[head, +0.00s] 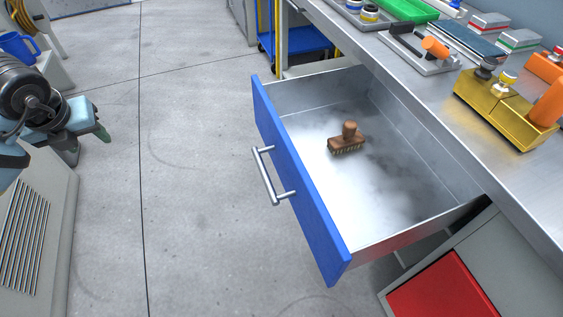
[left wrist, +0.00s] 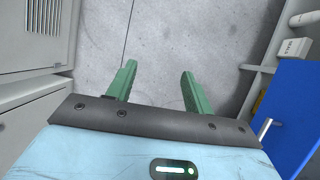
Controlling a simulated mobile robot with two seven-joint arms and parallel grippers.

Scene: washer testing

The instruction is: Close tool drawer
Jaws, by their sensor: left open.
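The tool drawer (head: 300,190) is pulled well out from under the metal workbench. It has a blue front and a silver bar handle (head: 268,178). A brown brush (head: 347,140) lies inside on the drawer floor. My left gripper (head: 104,134) is at the left of the head view, well apart from the drawer. In the left wrist view its two green fingers (left wrist: 158,88) are spread with bare floor between them. Part of a blue panel with a handle shows at that view's right edge. My right gripper is not in view.
A red panel (head: 443,288) is below the bench at the lower right. A grey vented cabinet (head: 35,240) stands at left. The floor between it and the drawer is clear.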

